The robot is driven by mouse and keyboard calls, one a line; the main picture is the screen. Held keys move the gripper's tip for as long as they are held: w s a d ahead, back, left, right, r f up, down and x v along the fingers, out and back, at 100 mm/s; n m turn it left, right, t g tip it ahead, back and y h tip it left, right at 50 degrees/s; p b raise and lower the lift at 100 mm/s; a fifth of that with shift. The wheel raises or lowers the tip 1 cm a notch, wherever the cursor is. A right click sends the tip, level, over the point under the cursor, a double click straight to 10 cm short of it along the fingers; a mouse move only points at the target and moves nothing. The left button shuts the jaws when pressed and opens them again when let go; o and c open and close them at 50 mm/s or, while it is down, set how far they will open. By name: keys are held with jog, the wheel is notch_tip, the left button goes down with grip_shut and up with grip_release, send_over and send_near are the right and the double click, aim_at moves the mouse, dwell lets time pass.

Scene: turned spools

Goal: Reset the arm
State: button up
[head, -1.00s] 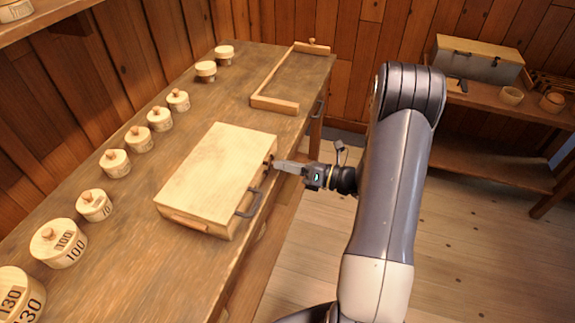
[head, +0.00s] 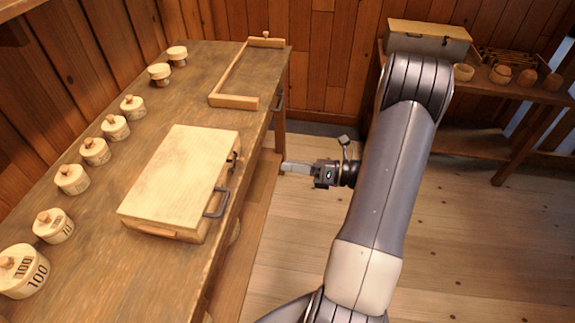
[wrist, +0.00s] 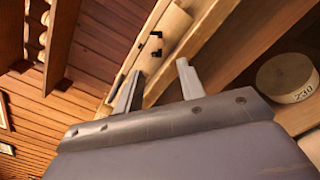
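My gripper (head: 284,167) is off the right side of the workbench, over the floor gap, apart from the wooden case. In the wrist view its two fingers (wrist: 158,70) stand apart with nothing between them, so it is open and empty. The closed pale wooden case (head: 183,172) lies on the bench, with a dark handle (head: 216,203) and latches on the side facing my gripper. The latches also show beyond the fingers in the wrist view (wrist: 155,42).
The workbench (head: 100,250) carries a row of lidded round wooden pots (head: 70,179) and a wooden frame (head: 235,102). A round piece marked 230 (wrist: 287,78) shows at right in the wrist view. A shelf with a box (head: 428,38) stands at back right. Floor is open.

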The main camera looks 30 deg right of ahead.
jog(key=x, duration=1)
jog(key=shift+w+a+p, duration=0.2)
jog(key=shift+a+p, duration=0.15)
jog(key=shift+p, duration=0.1)
